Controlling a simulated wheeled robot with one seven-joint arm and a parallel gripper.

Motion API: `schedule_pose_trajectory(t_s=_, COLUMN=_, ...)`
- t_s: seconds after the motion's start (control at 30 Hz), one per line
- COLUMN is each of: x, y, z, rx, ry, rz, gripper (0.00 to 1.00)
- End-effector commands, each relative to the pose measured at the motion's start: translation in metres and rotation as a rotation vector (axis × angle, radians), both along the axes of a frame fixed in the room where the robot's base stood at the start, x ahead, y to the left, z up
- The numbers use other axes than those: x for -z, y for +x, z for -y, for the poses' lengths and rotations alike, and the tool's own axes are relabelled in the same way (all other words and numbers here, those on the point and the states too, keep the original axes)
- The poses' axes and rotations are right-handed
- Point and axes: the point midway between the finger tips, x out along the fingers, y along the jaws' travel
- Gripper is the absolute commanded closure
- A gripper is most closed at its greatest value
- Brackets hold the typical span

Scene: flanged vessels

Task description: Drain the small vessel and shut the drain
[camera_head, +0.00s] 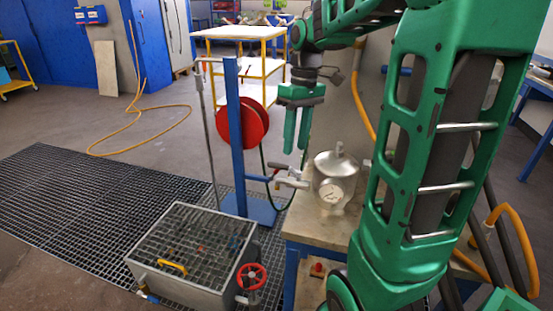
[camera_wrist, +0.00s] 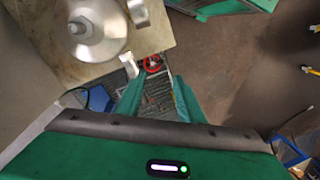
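The small vessel (camera_head: 335,182) is a silver, lidded pot with a round gauge on its front. It stands on a bench and also shows from above in the wrist view (camera_wrist: 98,32). A metal valve (camera_head: 291,179) with a lever sticks out from its left side, over the bench edge. I cannot tell whether it is open or shut, and no liquid shows. My gripper (camera_head: 297,148) hangs finger-down above and left of the vessel, above the valve. In the wrist view its two green fingers (camera_wrist: 157,92) are apart with nothing between them.
The bench top (camera_head: 300,222) is mostly clear. A grey tank with a grated top (camera_head: 178,223), yellow handle and red handwheel (camera_head: 251,277) stands on the floor grating below left. A blue post (camera_head: 233,145) with a red reel (camera_head: 254,123) stands behind it. A yellow-framed trolley (camera_head: 240,33) is farther back.

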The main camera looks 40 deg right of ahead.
Motion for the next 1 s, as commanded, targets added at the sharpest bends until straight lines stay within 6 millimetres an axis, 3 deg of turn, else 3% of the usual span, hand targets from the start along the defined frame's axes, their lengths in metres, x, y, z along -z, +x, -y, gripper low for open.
schedule_pose_trajectory(t_s=0.03, x=-0.001, y=0.021, z=0.006, rx=-0.072, ry=0.009, rz=-0.003, gripper=0.65)
schedule_pose_trajectory(t_s=0.2, x=-0.001, y=0.071, z=0.016, rx=-0.306, ry=0.040, rz=-0.004, gripper=0.65)
schedule_pose_trajectory(t_s=0.4, x=0.001, y=0.100, z=0.025, rx=-0.460, ry=0.057, rz=-0.003, gripper=0.65)
schedule_pose_trajectory(t_s=0.67, x=0.017, y=0.104, z=0.025, rx=-0.495, ry=0.064, rz=-0.004, gripper=0.65)
schedule_pose_trajectory(t_s=1.0, x=0.074, y=0.096, z=0.015, rx=-0.492, ry=0.063, rz=-0.005, gripper=0.65)
